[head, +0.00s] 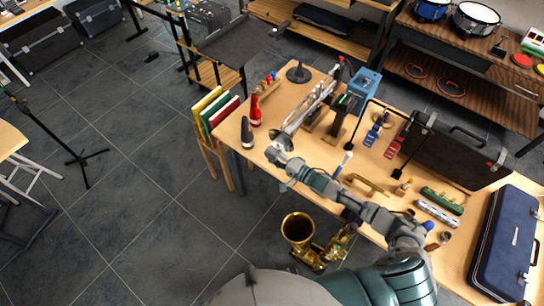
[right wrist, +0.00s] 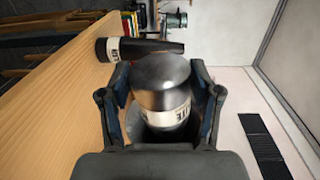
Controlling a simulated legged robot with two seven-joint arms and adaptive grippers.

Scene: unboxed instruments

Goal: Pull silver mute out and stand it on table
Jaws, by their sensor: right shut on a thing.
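The silver mute (right wrist: 162,85) has a smooth domed end and a white label band. In the right wrist view it lies between the two fingers of my right gripper (right wrist: 160,105), which is shut on it. Its far part is hidden by the gripper, and a dark curved edge shows beside it; I cannot tell if it is still inside a bell. In the head view my right gripper (head: 272,155) is over the table's (head: 232,148) front left part, next to a long silver instrument (head: 306,108). I cannot make out the mute there. My left gripper is not in view.
A black mute (head: 247,132) stands upright near the left table edge, also in the right wrist view (right wrist: 145,49). A red mute (head: 255,112) stands behind it. Coloured books (head: 216,110) stand off the left edge.

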